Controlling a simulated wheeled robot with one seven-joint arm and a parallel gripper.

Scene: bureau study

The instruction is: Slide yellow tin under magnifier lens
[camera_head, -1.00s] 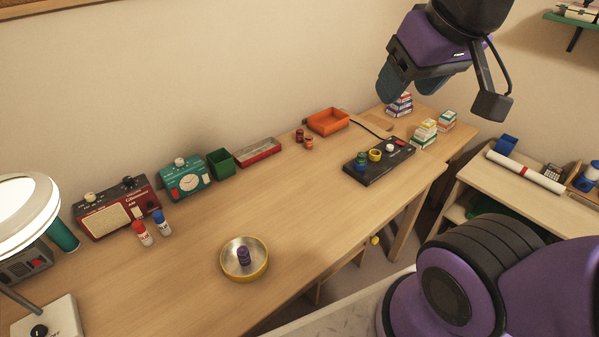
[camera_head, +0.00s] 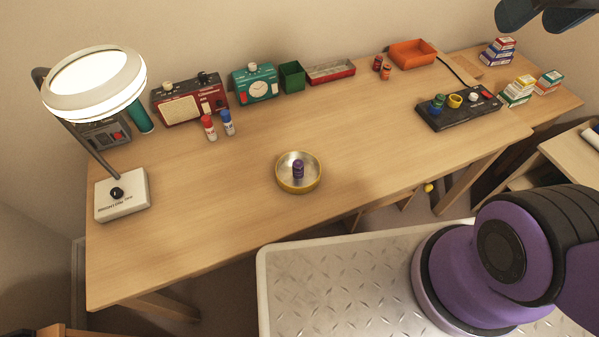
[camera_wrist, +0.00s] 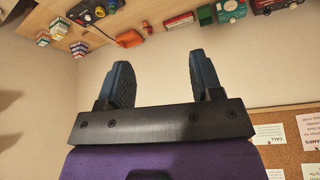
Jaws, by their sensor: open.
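The yellow tin (camera_head: 287,184) is a round, shallow, open dish with a yellow outside, standing on the desk near its front middle. A small purple bottle-like item (camera_head: 298,169) stands inside it. The magnifier (camera_head: 95,84) is a lit white ring lamp at the left, on a bent arm from a white base (camera_head: 122,195). The tin is well to the right of the lens. My gripper (camera_head: 549,12) is high at the top right, far from the tin, and partly cut off. In the wrist view its two blue fingers (camera_wrist: 160,80) are apart with nothing between them.
Red and blue bottles (camera_head: 218,126) stand left of the tin. A black control box (camera_head: 458,108) sits right. The desk between tin and lamp base is clear.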

